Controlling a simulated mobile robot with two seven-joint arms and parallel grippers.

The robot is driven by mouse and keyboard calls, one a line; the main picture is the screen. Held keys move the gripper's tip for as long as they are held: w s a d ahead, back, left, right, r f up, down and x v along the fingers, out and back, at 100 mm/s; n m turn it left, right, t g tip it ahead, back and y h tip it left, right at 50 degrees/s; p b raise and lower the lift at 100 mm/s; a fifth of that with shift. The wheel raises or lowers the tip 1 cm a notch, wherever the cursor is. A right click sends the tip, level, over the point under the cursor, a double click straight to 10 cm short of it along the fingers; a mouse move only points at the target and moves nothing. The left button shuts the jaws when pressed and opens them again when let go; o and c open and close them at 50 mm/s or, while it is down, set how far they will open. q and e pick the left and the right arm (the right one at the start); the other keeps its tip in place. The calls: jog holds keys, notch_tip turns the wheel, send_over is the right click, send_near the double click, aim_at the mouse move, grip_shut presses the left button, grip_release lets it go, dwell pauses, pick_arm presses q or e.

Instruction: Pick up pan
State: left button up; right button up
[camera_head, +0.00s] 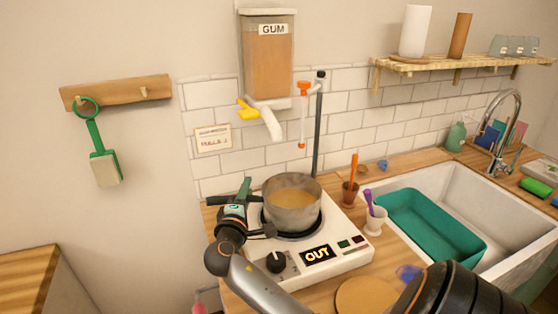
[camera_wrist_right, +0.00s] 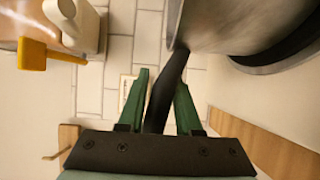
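The pan (camera_head: 292,208) is a grey metal pot with yellowish-brown liquid in it. It stands upright on the hot plate (camera_head: 345,262), and its dark handle (camera_head: 217,201) points left. My right gripper (camera_head: 243,198) is at the handle, left of the pan. In the right wrist view, the green fingers of this gripper (camera_wrist_right: 164,82) stand apart with the handle (camera_wrist_right: 163,100) between them. A gap shows beside the left finger, and the pan wall (camera_wrist_right: 215,25) is just beyond the tips. My left gripper is not in view.
The hot plate's display reads "OUT". Cups with an orange tool (camera_head: 349,190) and a purple tool (camera_head: 375,217) stand right of the pan, before the sink (camera_head: 515,216) with a teal tub (camera_head: 430,227). The GUM dispenser (camera_head: 268,60) hangs above the pan. A round board (camera_head: 366,296) lies in front.

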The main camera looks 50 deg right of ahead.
grip_shut()
dwell(0.8)
jog(key=shift+r, duration=0.15)
